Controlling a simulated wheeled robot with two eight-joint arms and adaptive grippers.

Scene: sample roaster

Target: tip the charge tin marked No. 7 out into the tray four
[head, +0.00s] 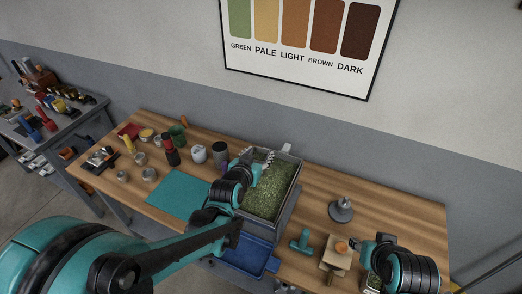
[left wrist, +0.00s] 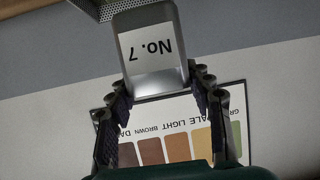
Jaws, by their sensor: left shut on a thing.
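The charge tin (left wrist: 155,55) is a grey metal tin with a white label reading "No. 7", upside down in the left wrist view. My left gripper (left wrist: 156,82) is shut on it, a finger on each side. In the head view my left gripper (head: 258,160) is over the far left part of a deep grey tray (head: 293,184) full of green beans. No number shows on this tray, so I cannot tell if it is tray four. The tin's contents are hidden. My right gripper (head: 364,246) is beside a small wooden stand (head: 336,258); its fingers are unclear.
A teal mat (head: 178,193) lies left of the tray and a blue bin (head: 245,255) in front. A dark cup (head: 221,152), a white jar (head: 199,153) and several small tins stand at the left. A grey round-based piece (head: 341,210) stands at the right.

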